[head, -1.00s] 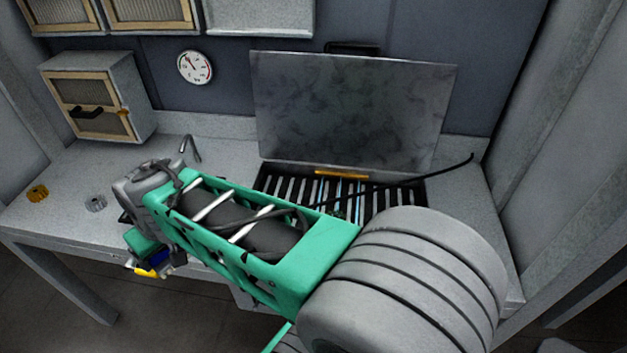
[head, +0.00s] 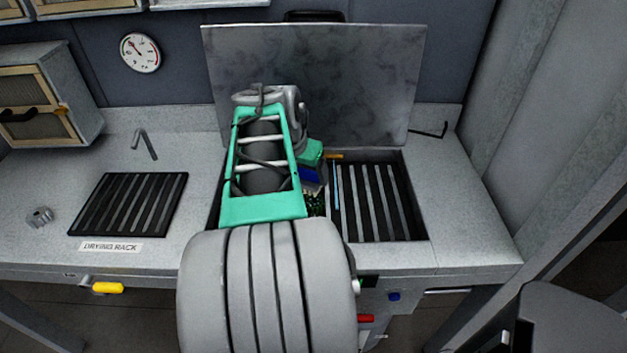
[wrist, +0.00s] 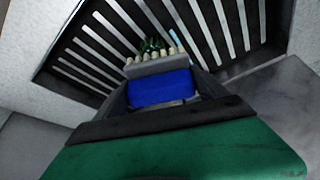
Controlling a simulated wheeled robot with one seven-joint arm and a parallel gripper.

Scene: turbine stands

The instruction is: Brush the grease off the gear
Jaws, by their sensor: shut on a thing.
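I cannot tell whether gear and bristles touch. Grease is too small to make out.
The basin (head: 428,220) has dark slats and a raised grey lid (head: 330,70) behind. A black drying rack (head: 75,222) lies left, with a DRYING RACK label (head: 110,246) in front. A small grey toothed part (head: 40,216) sits farther left. The right worktop (head: 465,210) is clear.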

